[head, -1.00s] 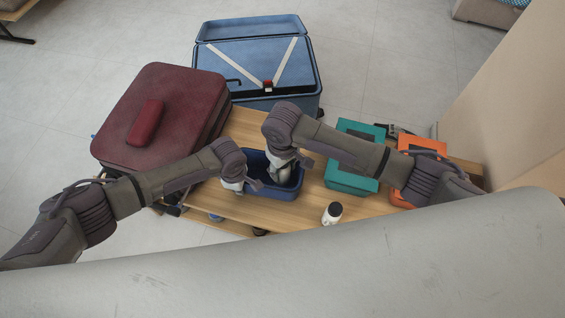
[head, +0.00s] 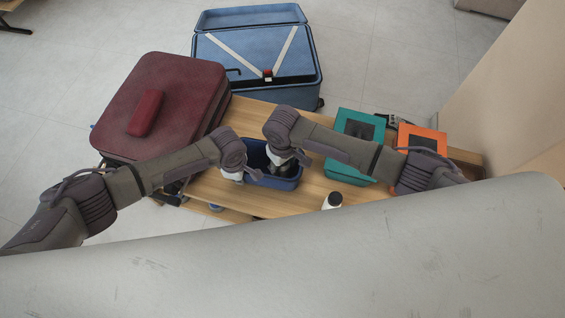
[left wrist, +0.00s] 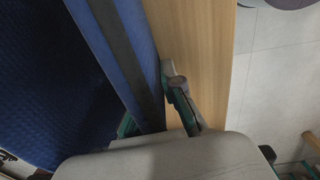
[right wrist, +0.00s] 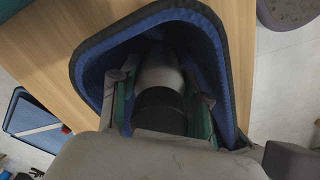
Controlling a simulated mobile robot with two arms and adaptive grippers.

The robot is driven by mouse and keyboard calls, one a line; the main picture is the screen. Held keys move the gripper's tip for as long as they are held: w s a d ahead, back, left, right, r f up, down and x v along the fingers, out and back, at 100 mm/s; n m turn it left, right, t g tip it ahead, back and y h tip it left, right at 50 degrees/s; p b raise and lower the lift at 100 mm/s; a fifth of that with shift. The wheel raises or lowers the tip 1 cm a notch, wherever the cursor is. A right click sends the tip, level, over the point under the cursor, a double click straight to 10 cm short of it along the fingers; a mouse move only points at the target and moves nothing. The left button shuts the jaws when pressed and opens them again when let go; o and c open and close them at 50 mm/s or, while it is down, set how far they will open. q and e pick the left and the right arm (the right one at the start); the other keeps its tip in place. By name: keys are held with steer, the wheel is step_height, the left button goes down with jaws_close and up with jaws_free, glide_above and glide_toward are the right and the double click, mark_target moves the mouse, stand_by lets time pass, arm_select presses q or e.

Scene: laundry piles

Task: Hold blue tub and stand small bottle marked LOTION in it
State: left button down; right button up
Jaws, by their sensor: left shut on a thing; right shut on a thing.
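The blue tub (head: 284,184) stands on the wooden table, open side up. My left gripper (head: 247,177) is shut on its left wall; the left wrist view shows that wall (left wrist: 128,50) between the fingers (left wrist: 152,108). My right gripper (head: 284,161) is inside the tub's opening, shut on a white bottle with a black cap; the right wrist view shows the cap (right wrist: 160,110) between the fingers (right wrist: 160,100) and the white body (right wrist: 160,72) reaching into the tub. Its label and base are hidden, so I cannot tell whether it touches the floor.
Another white bottle with a dark cap (head: 332,201) stands at the table's front edge, its label unreadable. A teal box (head: 338,170) and an orange box (head: 434,136) lie to the right. A maroon suitcase (head: 175,95) is at left, an open blue suitcase (head: 255,55) behind.

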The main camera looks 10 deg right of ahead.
steer(key=o, duration=1.3)
steer(key=shift+r, duration=4.5)
arm_select(q)
steer(key=c, duration=1.2)
jaws_free()
